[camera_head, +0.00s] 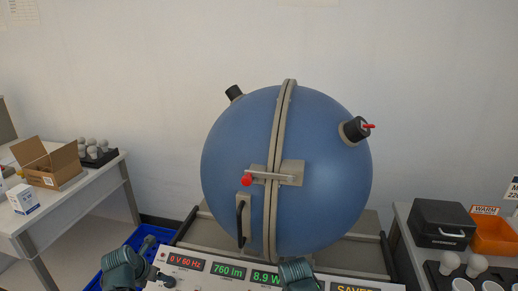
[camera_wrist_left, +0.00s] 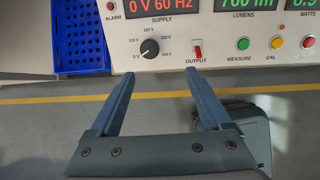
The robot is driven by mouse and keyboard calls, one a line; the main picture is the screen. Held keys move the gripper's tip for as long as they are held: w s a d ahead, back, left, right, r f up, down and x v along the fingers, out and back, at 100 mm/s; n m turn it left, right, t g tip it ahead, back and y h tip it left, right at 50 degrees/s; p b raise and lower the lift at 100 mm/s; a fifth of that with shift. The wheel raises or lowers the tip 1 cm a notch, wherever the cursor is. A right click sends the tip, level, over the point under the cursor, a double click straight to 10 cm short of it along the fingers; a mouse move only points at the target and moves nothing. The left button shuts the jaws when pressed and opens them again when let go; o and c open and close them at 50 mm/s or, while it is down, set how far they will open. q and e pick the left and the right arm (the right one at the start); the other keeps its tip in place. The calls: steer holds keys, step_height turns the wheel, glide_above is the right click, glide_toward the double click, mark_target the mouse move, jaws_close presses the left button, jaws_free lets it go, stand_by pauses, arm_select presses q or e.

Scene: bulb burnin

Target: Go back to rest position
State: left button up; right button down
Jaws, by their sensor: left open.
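My left gripper (camera_head: 158,262) is at the lower left of the head view, in front of the control panel (camera_head: 225,269). In the left wrist view its two fingers (camera_wrist_left: 160,78) are spread and empty, below the panel's front edge. My right arm's end (camera_head: 297,272) shows at the bottom middle of the head view, over the panel. Its fingers are not clear. The panel displays read 0 V 60 Hz, 760 lm, 8.9 W and SAVED. The wrist view shows the black supply knob (camera_wrist_left: 150,47) and red output switch (camera_wrist_left: 197,51).
A large blue sphere (camera_head: 240,140) with a closed seam and latch stands behind the panel. A blue crate (camera_wrist_left: 80,35) is left of the panel. The left table (camera_head: 85,185) holds bulbs and boxes. The right table holds a black box (camera_head: 440,222), an orange bin (camera_head: 493,236) and bulbs.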

arm_select(q)
steer(key=s+d+r+n+g+p, duration=0.1)
steer(key=s+d+n+g+p, duration=0.1)
steer(key=d+n, duration=1.3)
steer(key=s+d+r+n+g+y+p, duration=0.1)
steer(key=s+d+n+g, duration=0.3)
steer(key=d+n, duration=1.2)
steer(key=shift+s+r+n+y+p, duration=0.15)
steer(key=shift+s+n+y+p, duration=0.15)
steer(key=shift+s+n+p, duration=1.15)
steer(key=shift+s+m+b, duration=0.25)
steer(key=shift+s+b, duration=0.1)
steer(key=shift+b, duration=0.25)
